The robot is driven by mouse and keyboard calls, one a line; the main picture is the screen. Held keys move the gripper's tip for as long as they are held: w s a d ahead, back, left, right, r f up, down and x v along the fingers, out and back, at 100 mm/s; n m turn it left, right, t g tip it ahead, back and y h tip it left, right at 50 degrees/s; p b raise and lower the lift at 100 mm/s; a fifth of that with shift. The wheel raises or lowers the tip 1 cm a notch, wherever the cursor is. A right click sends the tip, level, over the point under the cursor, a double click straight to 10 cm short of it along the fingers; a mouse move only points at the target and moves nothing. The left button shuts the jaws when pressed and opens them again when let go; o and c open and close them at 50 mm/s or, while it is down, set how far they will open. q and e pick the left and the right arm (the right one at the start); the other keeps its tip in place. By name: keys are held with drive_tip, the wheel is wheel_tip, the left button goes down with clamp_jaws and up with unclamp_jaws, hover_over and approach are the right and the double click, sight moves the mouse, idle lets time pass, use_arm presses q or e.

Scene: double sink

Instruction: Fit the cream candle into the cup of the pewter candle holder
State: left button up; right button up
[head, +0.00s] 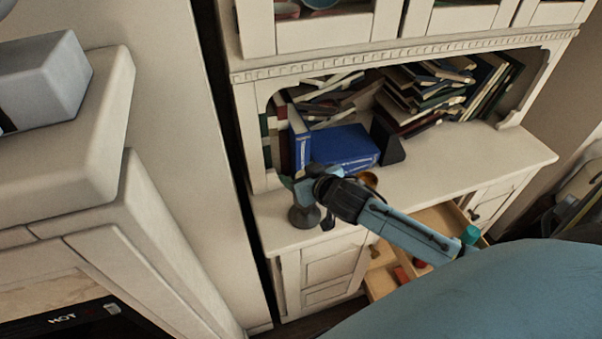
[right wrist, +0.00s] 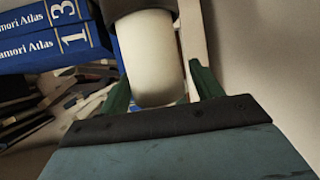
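The pewter candle holder (head: 305,213) stands on the cabinet top near its left end in the head view. My right gripper (head: 309,182) is right at its upper part and hides much of it. In the right wrist view the cream candle (right wrist: 152,58) is between the green fingers of my right gripper (right wrist: 160,88), which look closed against its sides. A dark grey part, seemingly the holder's cup (right wrist: 143,6), meets the candle's far end. I cannot tell how deep the candle sits in it. The candle is not clear in the head view. My left gripper is not in view.
Blue books (head: 345,147) and a dark bookend (head: 387,140) stand behind the holder. A small brown bowl-like thing (head: 368,179) is beside my wrist. An open drawer (head: 440,218) with coloured blocks is below my right forearm. The cabinet top is clear to the right.

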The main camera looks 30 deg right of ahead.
drive_tip(key=shift+r, duration=0.1)
drive_tip(key=shift+s+r, duration=0.1)
drive_tip(key=shift+r, duration=0.05)
drive_tip(key=p+v, duration=0.1)
drive_tip(key=v, duration=1)
drive_tip(key=shift+s, duration=0.35)
drive_tip(key=shift+r, duration=0.1)
